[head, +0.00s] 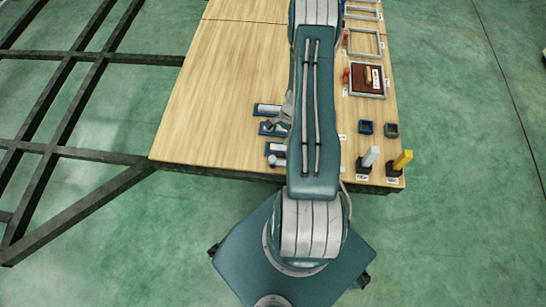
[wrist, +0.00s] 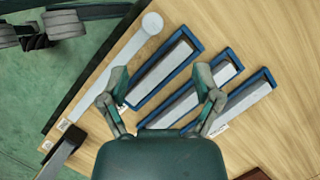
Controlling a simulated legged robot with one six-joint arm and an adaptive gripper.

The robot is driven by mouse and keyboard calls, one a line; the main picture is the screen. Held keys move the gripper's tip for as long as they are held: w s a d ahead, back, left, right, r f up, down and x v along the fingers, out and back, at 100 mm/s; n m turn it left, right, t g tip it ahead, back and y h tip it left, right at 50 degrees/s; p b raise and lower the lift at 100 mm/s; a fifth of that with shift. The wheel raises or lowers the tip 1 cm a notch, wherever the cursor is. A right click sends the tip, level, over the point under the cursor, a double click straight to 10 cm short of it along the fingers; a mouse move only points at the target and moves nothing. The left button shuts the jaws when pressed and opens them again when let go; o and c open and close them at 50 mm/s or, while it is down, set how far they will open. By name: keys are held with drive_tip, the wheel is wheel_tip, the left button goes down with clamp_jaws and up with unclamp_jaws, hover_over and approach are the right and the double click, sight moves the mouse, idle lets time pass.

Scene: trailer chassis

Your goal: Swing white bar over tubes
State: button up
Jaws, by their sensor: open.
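The white bar (wrist: 115,65) lies along the table edge in the wrist view, with a round end (wrist: 152,22) at the top. Three grey tubes lie side by side in blue trays to its right: one nearest the bar (wrist: 161,72), a middle one (wrist: 203,90) and a right one (wrist: 243,99). My gripper (wrist: 162,72) is open above them, its left finger close to the bar and its right finger over the middle tray. I cannot tell whether either finger touches. In the head view the trays (head: 268,110) show left of my arm, which hides part of that area.
The wooden table (head: 220,60) has free room at the left. To the right of my arm are a white lever (head: 369,157), a yellow lever (head: 402,160), small dark boxes (head: 366,128) and grey frames (head: 365,43). Dark steel beams (head: 75,55) stand at the left.

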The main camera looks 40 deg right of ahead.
sight(273, 158)
drive_tip(key=x, duration=0.8)
drive_tip(key=s+x, duration=0.1)
drive_tip(key=x, duration=0.3)
drive_tip(key=shift+s+d+f, duration=0.1)
drive_tip(key=shift+d+f, duration=0.05)
drive_tip(key=shift+f, duration=0.3)
clamp_jaws()
